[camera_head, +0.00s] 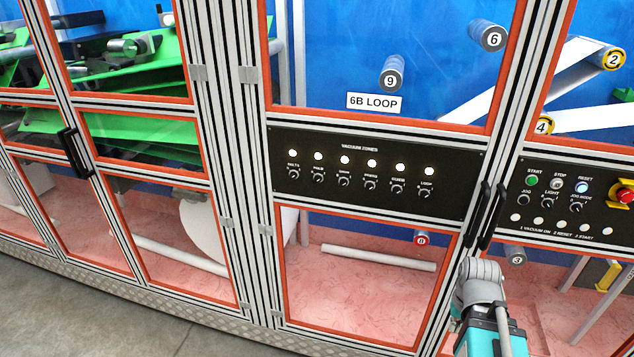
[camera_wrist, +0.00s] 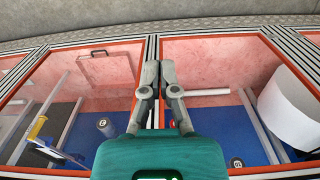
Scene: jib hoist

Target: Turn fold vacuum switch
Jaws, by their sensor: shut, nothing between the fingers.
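The black vacuum zones panel (camera_head: 362,172) is in the middle of the head view, with a row of several small black knobs under lit white lamps. The label of the second knob from the left (camera_head: 318,177) seems to read FOLD, but the print is too small to be sure. Its exact pointer angle is unclear. My gripper (camera_head: 482,268) is at the lower right of this panel, below the door handles and well apart from the knobs. In the wrist view my gripper (camera_wrist: 160,66) has its grey fingers together and empty. The panel is not seen there.
Black door handles (camera_head: 485,215) stand out between the two panels, just above my gripper. The right control panel (camera_head: 570,198) holds START, STOP and RESET buttons and a red emergency button (camera_head: 625,195). Framed windows surround the panels. Grey floor (camera_head: 110,310) lies open at lower left.

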